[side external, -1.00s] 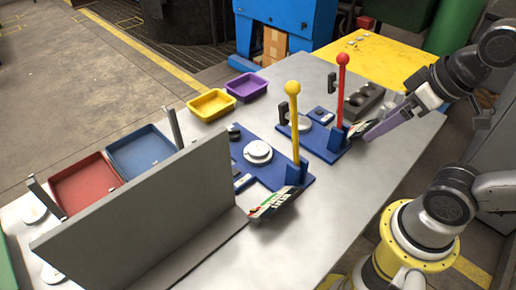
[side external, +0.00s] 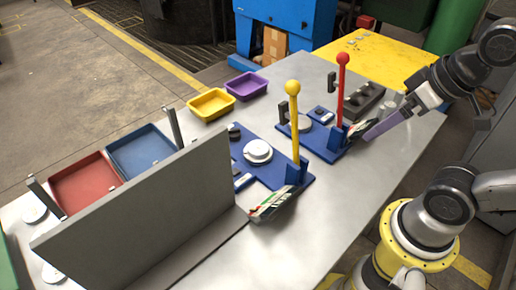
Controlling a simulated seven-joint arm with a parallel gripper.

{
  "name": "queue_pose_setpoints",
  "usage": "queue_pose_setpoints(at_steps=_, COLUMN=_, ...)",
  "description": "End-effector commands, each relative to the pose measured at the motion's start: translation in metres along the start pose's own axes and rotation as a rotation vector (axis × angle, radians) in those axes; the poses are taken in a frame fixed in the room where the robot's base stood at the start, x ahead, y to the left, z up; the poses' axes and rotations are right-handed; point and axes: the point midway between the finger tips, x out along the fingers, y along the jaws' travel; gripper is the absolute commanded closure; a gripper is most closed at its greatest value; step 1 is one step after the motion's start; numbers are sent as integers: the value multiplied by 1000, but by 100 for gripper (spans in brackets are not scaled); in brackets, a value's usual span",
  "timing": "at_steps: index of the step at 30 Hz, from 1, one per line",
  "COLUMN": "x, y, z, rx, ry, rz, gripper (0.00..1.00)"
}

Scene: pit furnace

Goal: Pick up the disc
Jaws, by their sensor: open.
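A white round disc (side external: 257,150) lies on the blue base plate (side external: 224,150) with the yellow-knobbed lever. A second pale disc (side external: 304,122) sits on the other blue base plate (side external: 325,153) with the red-knobbed lever. More white discs lie at the far left, one (side external: 34,214) beside the red tray. I cannot tell which disc is meant. My gripper (side external: 386,122) is at the right, near the red lever's plate and apart from the discs. It is open, with a long lavender part pointing down-left; its fingertips are hard to make out, and I see nothing held.
A tall grey panel (side external: 140,215) stands on the table at front left. The yellow-knobbed lever (side external: 294,120) and red-knobbed lever (side external: 341,90) rise beside the plates. Yellow (side external: 211,104) and purple (side external: 247,86) bins, red (side external: 86,184) and blue (side external: 140,150) trays stand behind.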

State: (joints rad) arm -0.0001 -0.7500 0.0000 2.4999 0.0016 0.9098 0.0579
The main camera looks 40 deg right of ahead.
Motion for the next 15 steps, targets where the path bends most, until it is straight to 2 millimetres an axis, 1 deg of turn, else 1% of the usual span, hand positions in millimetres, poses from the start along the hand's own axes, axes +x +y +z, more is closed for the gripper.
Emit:
queue_pose_setpoints(at_steps=2, x=-4, y=-2, z=-1, rx=80, ry=-8, rz=-10, gripper=0)
queue_pose_setpoints(at_steps=5, x=-18, y=-9, z=-17, rx=223, ry=-8, rz=-37, gripper=0)
queue_pose_setpoints(at_steps=7, x=-25, y=-15, z=-33, rx=332, ry=-33, rz=-54, gripper=0)
queue_pose_setpoints(at_steps=11, x=-30, y=-25, z=-66, rx=519, ry=-101, rz=-76, gripper=0)
queue_pose_setpoints(at_steps=14, x=-27, y=-32, z=-94, rx=656, ry=-167, rz=-83, gripper=0)
queue_pose_setpoints(at_steps=15, x=-24, y=-35, z=-107, rx=713, ry=-196, rz=-84, gripper=0)
